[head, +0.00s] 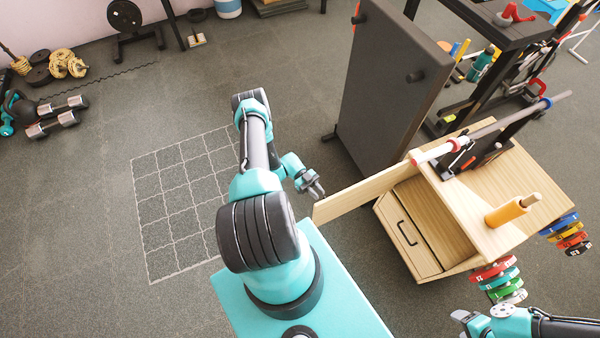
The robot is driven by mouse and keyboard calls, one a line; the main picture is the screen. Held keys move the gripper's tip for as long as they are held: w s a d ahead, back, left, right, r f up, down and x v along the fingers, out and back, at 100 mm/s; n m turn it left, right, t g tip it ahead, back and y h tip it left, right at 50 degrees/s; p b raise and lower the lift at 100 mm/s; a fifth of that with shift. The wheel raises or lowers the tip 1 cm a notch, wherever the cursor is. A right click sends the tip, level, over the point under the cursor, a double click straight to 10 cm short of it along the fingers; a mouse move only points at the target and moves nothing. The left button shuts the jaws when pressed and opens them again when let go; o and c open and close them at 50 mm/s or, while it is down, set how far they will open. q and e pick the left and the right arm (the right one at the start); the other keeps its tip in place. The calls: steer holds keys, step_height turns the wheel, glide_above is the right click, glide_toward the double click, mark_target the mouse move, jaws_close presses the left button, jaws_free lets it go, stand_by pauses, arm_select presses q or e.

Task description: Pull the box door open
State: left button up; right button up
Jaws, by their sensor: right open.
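The wooden box (440,210) stands right of centre in the head view. A light wooden panel, which looks like its door (362,197), sticks out to the left from the box's upper left edge, leaving an opening beside it. My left gripper (316,191) is by the free end of this door, just above and left of it. I cannot tell whether it touches the door or whether its fingers are apart. My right gripper (461,321) is open at the bottom right, below the box and away from the door.
A front with a dark handle (408,232) sits low on the box. A barbell (515,118) and an orange roller (510,211) are on top. Coloured weight plates (497,280) hang beside it. A tall dark board (385,85) stands behind the door.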

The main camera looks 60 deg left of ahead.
arm_select(q)
steer(key=s+a, duration=0.1)
steer(key=a, duration=1.2)
steer(key=shift+s+a, duration=0.3)
steer(key=w+d+r+n+t+y, duration=0.2)
steer(key=w+d+r+n+t, duration=0.15)
steer(key=w, duration=0.55)
steer(key=w+d+r+n+t+y, duration=0.2)
steer(key=w+d+r, duration=0.15)
steer(key=w, duration=0.55)
steer(key=w+d+r+n+t+y, duration=0.2)
steer(key=w+d+r+n+t, duration=0.15)
steer(key=w, duration=0.55)
steer(key=w+d+r+n+g+y, duration=0.2)
steer(key=d+r+n+y, duration=0.15)
steer(key=d, duration=0.45)
steer(key=s+d+r+n+g+y, duration=0.2)
steer(key=s+d, duration=0.4)
steer(key=s, duration=0.5)
steer(key=s+d+r+n+g+y, duration=0.2)
steer(key=s+d+g, duration=0.4)
steer(key=s, duration=0.6)
step_height(320, 180, up, 3)
steer(key=shift+f+n, duration=0.15)
steer(key=shift+n, duration=0.7)
